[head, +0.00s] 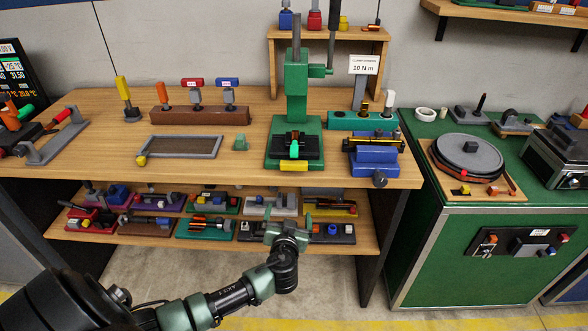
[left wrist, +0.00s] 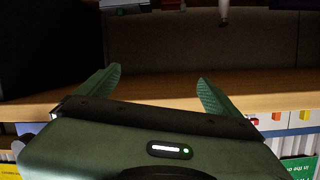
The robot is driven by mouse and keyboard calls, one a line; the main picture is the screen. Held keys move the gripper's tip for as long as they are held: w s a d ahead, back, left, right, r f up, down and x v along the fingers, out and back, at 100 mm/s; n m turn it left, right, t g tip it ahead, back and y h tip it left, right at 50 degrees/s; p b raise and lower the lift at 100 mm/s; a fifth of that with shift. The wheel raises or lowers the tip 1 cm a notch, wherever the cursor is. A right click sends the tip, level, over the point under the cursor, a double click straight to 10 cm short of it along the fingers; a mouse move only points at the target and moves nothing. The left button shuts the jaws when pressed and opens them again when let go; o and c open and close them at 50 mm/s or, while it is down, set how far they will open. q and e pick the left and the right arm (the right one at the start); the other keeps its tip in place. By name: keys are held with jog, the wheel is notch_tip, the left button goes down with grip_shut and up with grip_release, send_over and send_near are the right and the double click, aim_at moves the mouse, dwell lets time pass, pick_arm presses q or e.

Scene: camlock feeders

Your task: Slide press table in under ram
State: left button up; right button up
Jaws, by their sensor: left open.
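The green press (head: 296,78) stands upright on the wooden bench, with its ram column over a green base (head: 310,124). A dark press table (head: 309,147) with a green knob (head: 294,150) sits on the front of the base, and a yellow block (head: 294,166) is at the front edge. How far the table is under the ram is hard to tell. My left gripper (head: 287,231) is in front of the bench, below its top edge and apart from the press. In the left wrist view its two fingers (left wrist: 160,84) are spread and empty. My right gripper is not in view.
A blue vise (head: 375,160) stands right of the press. A grey-framed tray (head: 180,147) and a brown block with upright tools (head: 200,115) are to the left. The lower shelf (head: 120,239) holds several small trays. A green cabinet (head: 430,240) stands at the right.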

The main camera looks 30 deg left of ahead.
aim_at(294, 168)
pick_arm(q)
jog(key=r+n+t, duration=0.1)
jog(key=r, duration=0.3)
jog(key=w+r+n+y, duration=0.1)
jog(key=r, duration=0.3)
jog(key=w+r+t+y, duration=0.1)
jog(key=r, duration=0.3)
jog(key=shift+d+n+t, duration=0.1)
jog(key=shift+n+t, duration=0.2)
jog(key=shift+n, duration=0.1)
jog(key=shift+p+x, duration=0.8)
jog(key=shift+x, duration=2.85)
jog(key=shift+f, duration=0.2)
